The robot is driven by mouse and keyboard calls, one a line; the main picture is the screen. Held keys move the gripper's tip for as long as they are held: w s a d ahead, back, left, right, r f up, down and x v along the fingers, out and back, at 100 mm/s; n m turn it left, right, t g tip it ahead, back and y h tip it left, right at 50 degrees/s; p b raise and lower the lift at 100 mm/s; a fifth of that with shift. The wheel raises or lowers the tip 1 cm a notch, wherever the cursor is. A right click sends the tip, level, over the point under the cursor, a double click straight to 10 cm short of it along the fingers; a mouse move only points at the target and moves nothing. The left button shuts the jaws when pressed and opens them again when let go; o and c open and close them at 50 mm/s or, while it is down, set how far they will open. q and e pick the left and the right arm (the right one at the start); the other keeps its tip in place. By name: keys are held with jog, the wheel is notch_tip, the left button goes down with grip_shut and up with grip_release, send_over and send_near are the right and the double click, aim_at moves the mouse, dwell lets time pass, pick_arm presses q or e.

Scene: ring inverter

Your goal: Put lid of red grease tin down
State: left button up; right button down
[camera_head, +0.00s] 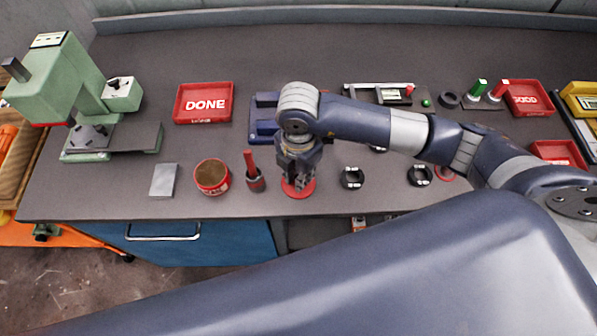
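The red grease tin (211,177) stands without a lid near the front edge of the bench, and its brownish contents show. The round red lid (305,191) appears to lie flat at the bench surface, right of the tin. My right gripper (298,181) points down over the lid, with its fingertips at or just above the lid's middle. The fingers hide part of the lid. I cannot tell whether they grip it or whether it is slightly raised. My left gripper is not in view.
A red-handled brush or tool (254,173) stands between tin and lid. A grey block (163,180) lies left of the tin. Black rings (352,178) lie to the right. A red DONE tray (203,103), a blue holder (262,117) and a green press (75,95) stand behind.

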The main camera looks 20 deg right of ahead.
jog(key=shift+f, duration=0.25)
jog(key=c, duration=1.6)
grip_release()
jog(key=shift+r, duration=0.1)
jog(key=shift+o, duration=0.2)
jog(key=shift+r, duration=0.6)
notch_tip(320, 180, up, 11)
jog(key=b, duration=0.1)
jog(key=shift+b, duration=0.4)
